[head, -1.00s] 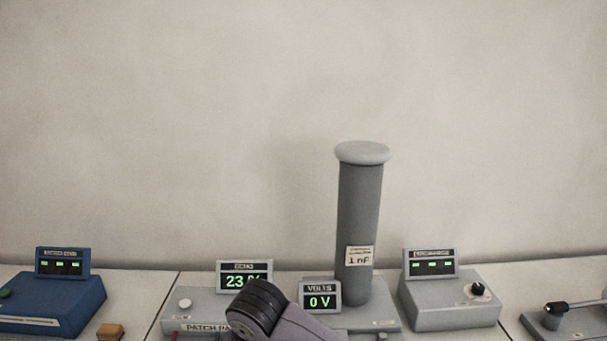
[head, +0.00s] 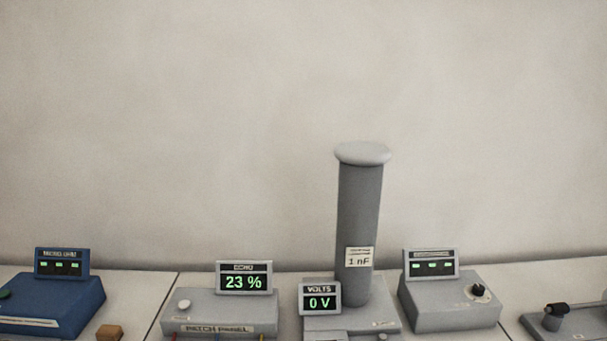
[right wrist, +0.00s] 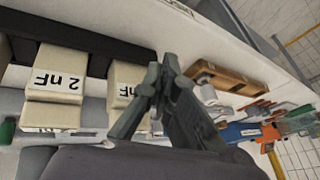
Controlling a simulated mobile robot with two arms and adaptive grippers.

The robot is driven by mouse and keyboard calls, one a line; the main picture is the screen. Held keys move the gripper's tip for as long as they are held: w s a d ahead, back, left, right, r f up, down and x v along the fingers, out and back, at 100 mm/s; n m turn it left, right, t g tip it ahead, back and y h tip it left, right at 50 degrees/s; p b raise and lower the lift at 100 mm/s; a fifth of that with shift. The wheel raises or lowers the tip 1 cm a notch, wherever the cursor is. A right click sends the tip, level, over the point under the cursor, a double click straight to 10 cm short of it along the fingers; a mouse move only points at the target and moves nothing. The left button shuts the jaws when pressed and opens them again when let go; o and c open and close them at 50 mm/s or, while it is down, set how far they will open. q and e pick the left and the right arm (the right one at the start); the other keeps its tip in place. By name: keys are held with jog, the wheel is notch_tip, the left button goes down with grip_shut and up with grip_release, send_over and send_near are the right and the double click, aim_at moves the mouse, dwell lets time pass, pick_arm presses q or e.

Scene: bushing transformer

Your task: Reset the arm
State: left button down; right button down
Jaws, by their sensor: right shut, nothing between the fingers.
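My right gripper (right wrist: 166,72) shows in the right wrist view, its dark fingers brought together with nothing between them. Behind it are cream blocks, one marked 2 nF (right wrist: 58,84) and another labelled block (right wrist: 126,86) partly hidden by the fingers. I cannot tell whether the gripper touches anything. Neither gripper shows in the head view.
On the bench in the head view are a blue unit (head: 60,300) at left, a grey box with a black knob (head: 450,305) and a small lever device (head: 556,320) at right. A wooden tray (right wrist: 228,79) and several coloured tools lie beyond the gripper.

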jog(key=s+d+f+m+h, duration=0.1)
jog(key=s+d+f+h, duration=0.1)
jog(key=s+d, duration=0.6)
jog(key=s+d+f+m+h, duration=0.15)
jog(key=s+d, duration=0.35)
jog(key=d, duration=0.5)
notch_tip(320, 180, down, 29)
jog(key=s+n+g+b, duration=0.1)
jog(key=b, duration=0.3)
jog(key=s+d+f+g+b, duration=0.1)
jog(key=s+d+f+b, duration=0.1)
jog(key=s+f, duration=1.5)
notch_tip(320, 180, down, 3)
jog(key=shift+s+d+f+g+h+b, duration=0.2)
jog(key=shift+g+h+b, duration=0.15)
jog(key=shift+b, duration=0.3)
